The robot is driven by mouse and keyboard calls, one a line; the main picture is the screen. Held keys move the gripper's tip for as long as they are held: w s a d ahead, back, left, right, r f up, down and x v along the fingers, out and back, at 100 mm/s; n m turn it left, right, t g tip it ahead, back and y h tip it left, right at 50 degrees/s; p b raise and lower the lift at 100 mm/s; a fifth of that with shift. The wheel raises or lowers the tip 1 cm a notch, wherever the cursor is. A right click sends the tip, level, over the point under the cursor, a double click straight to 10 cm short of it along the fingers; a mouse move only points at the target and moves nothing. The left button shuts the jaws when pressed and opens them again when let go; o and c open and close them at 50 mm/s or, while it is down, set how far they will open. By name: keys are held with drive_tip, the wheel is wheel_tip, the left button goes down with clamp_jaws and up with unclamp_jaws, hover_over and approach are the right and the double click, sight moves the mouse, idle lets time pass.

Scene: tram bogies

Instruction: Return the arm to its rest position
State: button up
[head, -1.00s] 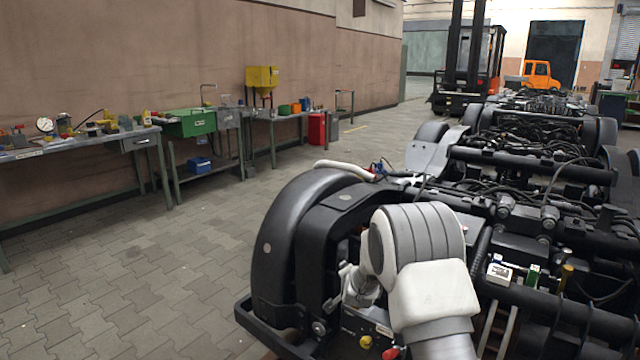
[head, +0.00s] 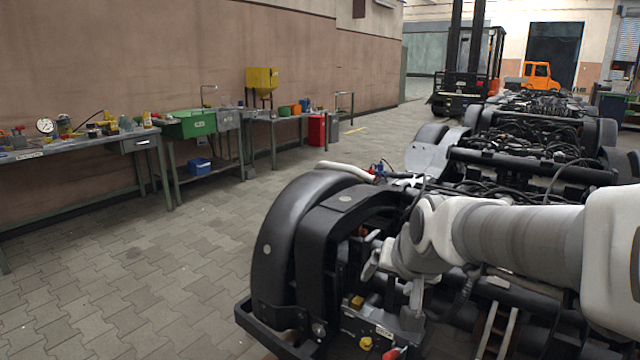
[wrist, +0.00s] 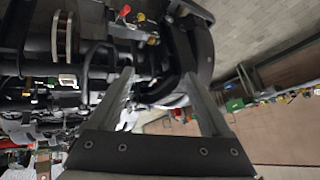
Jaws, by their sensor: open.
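My arm (head: 520,240) reaches in from the right edge of the head view, over the black bogie (head: 275,230). My gripper (head: 392,280) is at its left end, close to the curved black guard and the parts below it. In the wrist view my gripper (wrist: 158,85) shows two grey fingers spread apart with nothing between them. The bogie frame lies beyond the fingertips there. Whether the fingers touch any bogie part I cannot tell. My arm hides part of the bogie's middle and right side.
The bogie carries cables, pipes and a red knob (head: 391,353). A red bin (head: 317,130) and a forklift (head: 470,75) stand farther back. The paved floor (head: 140,270) at left is clear.

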drive_tip(key=s+d+n+g, duration=0.2)
drive_tip(key=s+n, duration=0.1)
drive_tip(key=s, duration=1.5)
wheel_tip(320, 180, up, 27)
drive_tip(key=p, duration=2.8)
drive_tip(key=shift+s+d+r+h+p, duration=0.15)
drive_tip(key=shift+s+d+h+p, duration=0.15)
drive_tip(key=shift+s+h, duration=0.15)
drive_tip(key=c, duration=0.5)
drive_tip(key=shift+s, duration=0.1)
